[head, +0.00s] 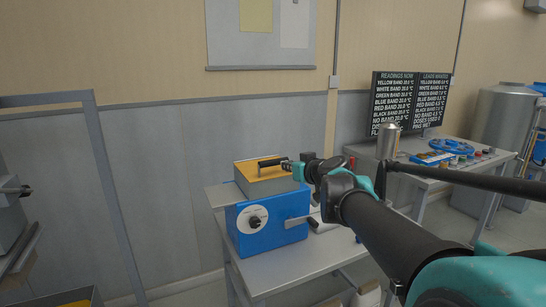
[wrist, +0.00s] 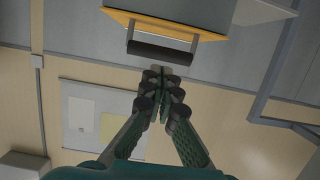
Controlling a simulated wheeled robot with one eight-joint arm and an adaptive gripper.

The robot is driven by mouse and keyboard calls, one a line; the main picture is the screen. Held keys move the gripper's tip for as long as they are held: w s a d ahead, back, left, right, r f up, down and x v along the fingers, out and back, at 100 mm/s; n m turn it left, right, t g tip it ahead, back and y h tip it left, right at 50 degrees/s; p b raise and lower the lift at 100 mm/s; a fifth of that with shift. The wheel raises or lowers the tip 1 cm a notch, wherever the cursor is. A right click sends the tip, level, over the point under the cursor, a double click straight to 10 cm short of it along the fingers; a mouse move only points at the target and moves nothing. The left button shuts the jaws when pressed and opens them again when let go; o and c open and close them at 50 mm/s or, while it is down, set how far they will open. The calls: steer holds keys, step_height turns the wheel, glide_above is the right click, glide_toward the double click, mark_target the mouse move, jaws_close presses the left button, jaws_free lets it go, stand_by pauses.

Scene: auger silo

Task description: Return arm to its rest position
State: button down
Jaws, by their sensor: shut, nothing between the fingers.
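My gripper (head: 288,165) is at the end of my outstretched teal and black arm, beside the yellow-topped grey box on the blue machine (head: 266,222). In the wrist view my gripper (wrist: 160,80) has its fingers together with nothing between them. The black bar handle (wrist: 160,53) of the yellow panel (wrist: 180,18) lies just beyond the fingertips. The handle (head: 270,161) also shows in the head view. It is outside the fingers; I cannot tell if they touch it. The blue machine has a white dial (head: 256,219) and a lever (head: 297,221) on its front.
The machine stands on a grey table (head: 300,268). At the right are a dark readings screen (head: 411,102), a metal cylinder (head: 388,141), a bench with a blue ring (head: 452,146) and a large tank (head: 502,120). A grey frame (head: 104,160) stands at the left.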

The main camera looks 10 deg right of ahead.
steer(key=s+a+f+g, duration=0.2)
steer(key=s+f+g, duration=0.15)
steer(key=f, duration=0.55)
steer(key=s+a+f+g, duration=0.2)
steer(key=s+a+f, duration=0.15)
steer(key=f, duration=0.45)
steer(key=s+d+f+m+g+h, duration=0.1)
steer(key=s+d+f+g+h, duration=0.1)
steer(key=s+f, duration=0.3)
steer(key=s+d+f+m+g+h, duration=0.1)
steer(key=s+d+f+m+g, duration=0.1)
steer(key=s+f, duration=0.4)
step_height(320, 180, down, 2)
steer(key=shift+s+d+f+g+h, duration=0.15)
steer(key=shift+d+g+h, duration=0.25)
steer(key=shift+d, duration=0.45)
